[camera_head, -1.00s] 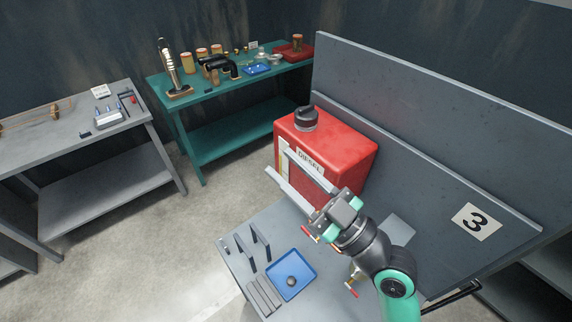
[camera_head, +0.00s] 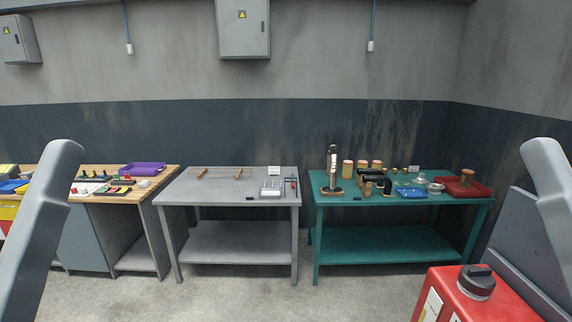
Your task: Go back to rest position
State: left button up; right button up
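No object shows at either bar.
A red diesel tank (camera_head: 455,288) with a dark cap stands at the lower right beside a grey panel (camera_head: 520,235). A green table (camera_head: 335,205), a grey table (camera_head: 190,190) and a wooden-topped bench (camera_head: 150,188) with parts line the wall. The floor in front is clear.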

notch_tip(320, 180, up, 20)
jog(key=p, duration=2)
jog(key=shift+y, duration=0.3)
jog(key=shift+a, duration=0.1)
